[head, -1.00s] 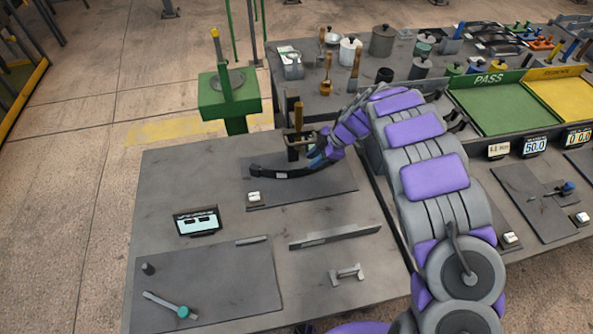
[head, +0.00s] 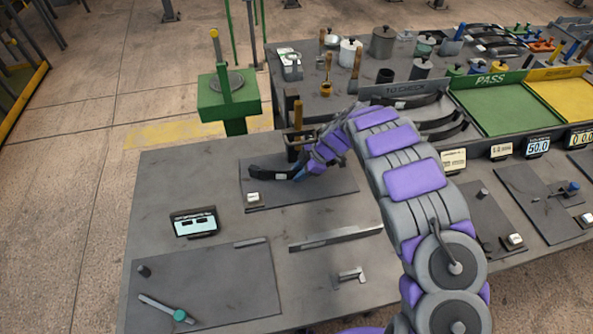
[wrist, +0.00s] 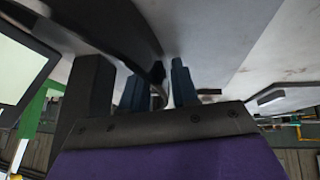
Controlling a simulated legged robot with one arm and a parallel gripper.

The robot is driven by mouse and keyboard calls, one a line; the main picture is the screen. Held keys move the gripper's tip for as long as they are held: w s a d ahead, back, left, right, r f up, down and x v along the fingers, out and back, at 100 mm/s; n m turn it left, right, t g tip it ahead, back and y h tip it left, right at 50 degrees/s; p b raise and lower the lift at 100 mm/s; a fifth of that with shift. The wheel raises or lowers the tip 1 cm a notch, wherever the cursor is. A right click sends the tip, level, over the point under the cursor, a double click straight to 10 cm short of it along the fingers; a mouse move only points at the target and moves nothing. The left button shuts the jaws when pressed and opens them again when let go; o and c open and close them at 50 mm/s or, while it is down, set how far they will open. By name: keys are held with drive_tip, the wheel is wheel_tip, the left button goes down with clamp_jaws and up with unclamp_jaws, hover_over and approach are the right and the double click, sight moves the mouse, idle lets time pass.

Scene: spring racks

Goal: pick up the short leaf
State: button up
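A dark curved leaf (head: 272,174) with a small pale label lies on a dark mat at the back of the near bench. It is the likely short leaf; its right part is hidden by my gripper (head: 301,173). In the wrist view, my gripper (wrist: 158,90) has two blue-grey fingers standing apart. The dark curved leaf (wrist: 122,32) runs down to the gap between them. Some clear space shows beside the right finger, and I cannot tell whether either finger touches the leaf.
Several longer dark leaves (head: 440,122) lie in the TO CHECK area behind my arm. A wooden-handled tool in a dark block (head: 297,145) stands just behind my gripper. A small display (head: 195,222), a steel bar (head: 335,239) and a metal piece (head: 349,276) sit nearer.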

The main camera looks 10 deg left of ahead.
drive_tip(key=shift+c, duration=0.3)
clamp_jaws()
drive_tip(key=shift+d+r, duration=0.1)
drive_tip(key=shift+r, duration=0.1)
drive_tip(key=shift+s+r, duration=0.25)
drive_tip(key=s+d+r+p, duration=0.1)
drive_tip(key=s+d+r, duration=0.2)
drive_tip(key=s, duration=0.3)
drive_tip(key=s+d+r+p, duration=0.1)
drive_tip(key=s+d+r, duration=0.2)
drive_tip(key=s, duration=0.3)
drive_tip(key=shift+r, duration=0.6)
